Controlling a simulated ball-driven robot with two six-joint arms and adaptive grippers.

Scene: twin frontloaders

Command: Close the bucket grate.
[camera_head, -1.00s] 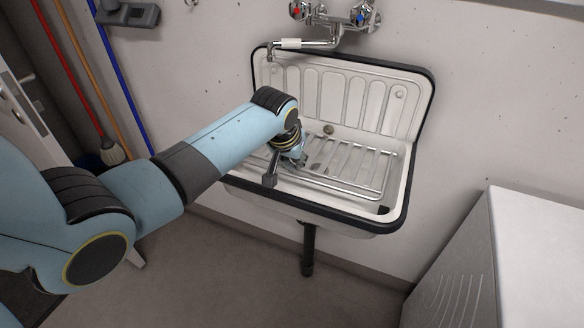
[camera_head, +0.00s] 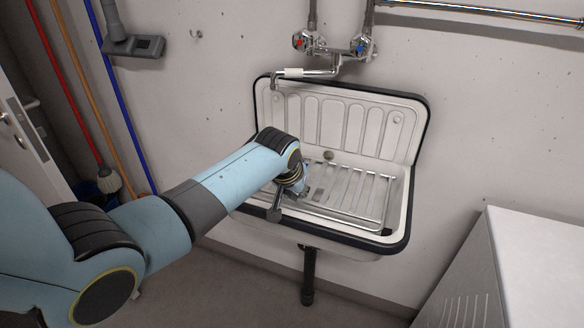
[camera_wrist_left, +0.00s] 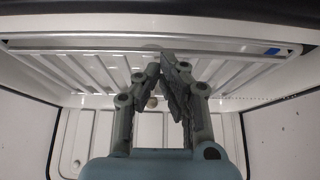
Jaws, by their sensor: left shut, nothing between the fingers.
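The bucket grate (camera_head: 352,196) is a metal frame with parallel bars over the basin of the white, black-rimmed sink (camera_head: 398,215). It looks flat or nearly flat; I cannot tell whether it rests fully on the sink. My left gripper (camera_head: 304,192) is at the grate's left part, mostly hidden behind its own wrist. In the left wrist view, the gripper (camera_wrist_left: 168,62) is shut and empty, its fingertips in front of the grate bars (camera_wrist_left: 228,76). I cannot tell whether they touch. My right gripper is not in view.
A white cabinet (camera_head: 540,250) stands at the right. Broom handles (camera_head: 75,90) lean at the left. The floor below the sink is open around a black drain pipe (camera_head: 308,275).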

